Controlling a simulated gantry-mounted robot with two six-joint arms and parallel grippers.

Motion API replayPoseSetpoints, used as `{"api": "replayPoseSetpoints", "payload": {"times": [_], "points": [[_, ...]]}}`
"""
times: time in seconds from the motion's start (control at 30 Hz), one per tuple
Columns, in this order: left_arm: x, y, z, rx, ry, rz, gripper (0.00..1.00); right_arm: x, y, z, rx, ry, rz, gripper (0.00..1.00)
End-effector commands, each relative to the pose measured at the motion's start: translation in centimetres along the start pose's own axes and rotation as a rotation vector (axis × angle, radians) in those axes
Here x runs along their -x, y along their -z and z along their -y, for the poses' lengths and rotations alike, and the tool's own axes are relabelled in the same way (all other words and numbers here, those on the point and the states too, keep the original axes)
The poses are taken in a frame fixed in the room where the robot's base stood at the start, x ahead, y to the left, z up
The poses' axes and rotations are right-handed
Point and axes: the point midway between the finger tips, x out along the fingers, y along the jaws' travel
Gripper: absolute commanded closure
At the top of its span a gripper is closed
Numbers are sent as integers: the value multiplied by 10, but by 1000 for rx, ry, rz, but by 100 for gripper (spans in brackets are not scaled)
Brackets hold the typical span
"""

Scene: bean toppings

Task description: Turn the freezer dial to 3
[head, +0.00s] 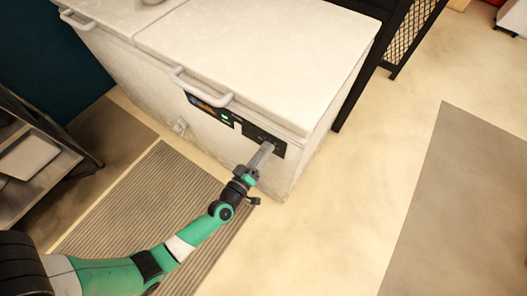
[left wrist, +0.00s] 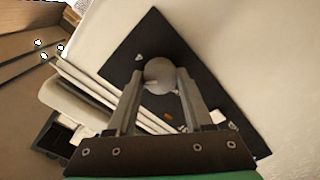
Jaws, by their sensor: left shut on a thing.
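The white chest freezer (head: 250,75) stands at the top of the head view, with a dark control panel (head: 262,140) low on its front right. In the left wrist view the dark panel (left wrist: 208,100) fills the middle, and a round grey dial (left wrist: 160,74) sits on it. My left gripper (head: 268,147) reaches the panel; in the left wrist view its fingers (left wrist: 160,92) are on both sides of the dial and shut on it. The dial is hidden behind the gripper in the head view. The dial's numbers cannot be read. My right gripper is not in view.
A freezer lid handle (head: 202,86) juts out above the panel, left of my gripper. A ribbed grey mat (head: 150,205) lies on the floor in front. A metal shelf (head: 30,160) stands at the left, and a black mesh frame (head: 385,55) behind right.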

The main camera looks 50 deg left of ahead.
Motion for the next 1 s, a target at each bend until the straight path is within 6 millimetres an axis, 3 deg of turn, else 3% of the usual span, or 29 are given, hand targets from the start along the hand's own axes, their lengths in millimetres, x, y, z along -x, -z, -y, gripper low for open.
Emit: {"api": "replayPoseSetpoints", "payload": {"times": [0.27,0.3,0.43,0.77,0.87,1.0], "points": [[0,0,0,-1,1,1,100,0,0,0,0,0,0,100],[0,0,0,-1,1,1,43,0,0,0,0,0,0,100],[0,0,0,-1,0,1,20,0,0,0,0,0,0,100],[2,0,0,-2,1,1,19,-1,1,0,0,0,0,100],[13,0,-1,-3,2,3,19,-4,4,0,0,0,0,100],[43,1,-2,-3,2,5,19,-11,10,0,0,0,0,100]]}}
